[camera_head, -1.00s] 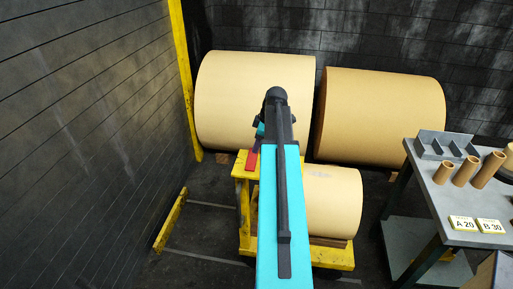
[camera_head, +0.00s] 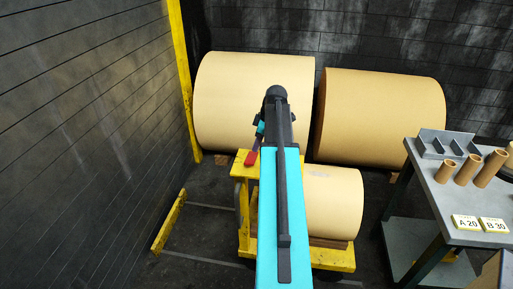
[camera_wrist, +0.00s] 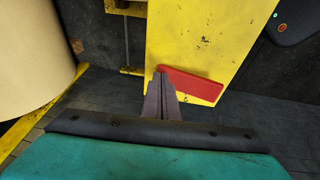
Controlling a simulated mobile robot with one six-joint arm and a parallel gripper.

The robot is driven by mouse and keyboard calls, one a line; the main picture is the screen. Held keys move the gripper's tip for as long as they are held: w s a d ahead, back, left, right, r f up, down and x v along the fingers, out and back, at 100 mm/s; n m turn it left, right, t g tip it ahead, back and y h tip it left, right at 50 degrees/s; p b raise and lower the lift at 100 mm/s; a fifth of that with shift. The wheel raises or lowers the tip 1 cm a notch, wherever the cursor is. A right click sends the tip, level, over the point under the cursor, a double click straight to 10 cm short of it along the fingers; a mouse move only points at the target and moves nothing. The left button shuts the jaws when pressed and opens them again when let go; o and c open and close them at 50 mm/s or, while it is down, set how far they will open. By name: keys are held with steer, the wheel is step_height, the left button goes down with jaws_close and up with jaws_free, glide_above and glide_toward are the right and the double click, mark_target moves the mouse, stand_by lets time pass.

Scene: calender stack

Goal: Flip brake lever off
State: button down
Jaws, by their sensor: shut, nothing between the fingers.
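The red brake lever (camera_wrist: 192,84) lies slanted across the face of the yellow cart (camera_wrist: 190,35) in the wrist view. In the head view the lever (camera_head: 252,157) shows just left of my arm, by the top of the yellow cart (camera_head: 241,171). My gripper (camera_wrist: 160,73) is shut and empty, its dark fingertips at the left end of the lever. I cannot tell whether they touch it. In the head view my arm hides most of the gripper and part of the cart.
A paper roll (camera_head: 333,202) rests on the cart. Two large rolls, left (camera_head: 250,100) and right (camera_head: 380,115), stand behind. A grey table (camera_head: 450,195) with cardboard tubes is at the right. A dark wall is close at the left, with some open floor before it.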

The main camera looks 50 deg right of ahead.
steer(key=shift+w+d+f, duration=0.1)
steer(key=shift+f, duration=0.1)
steer(key=shift+r, duration=0.2)
stand_by(0.4)
steer(key=shift+w+d+r+p, duration=0.2)
steer(key=shift+r+p, duration=0.3)
steer(key=shift+r, duration=0.4)
steer(key=shift+w+d+r+p, duration=0.1)
steer(key=shift+d+r+p, duration=0.1)
steer(key=shift+r+p, duration=0.5)
steer(key=d+r+b, duration=0.3)
steer(key=d+r, duration=0.1)
steer(key=r, duration=0.5)
steer(key=shift+s+d+b, duration=0.35)
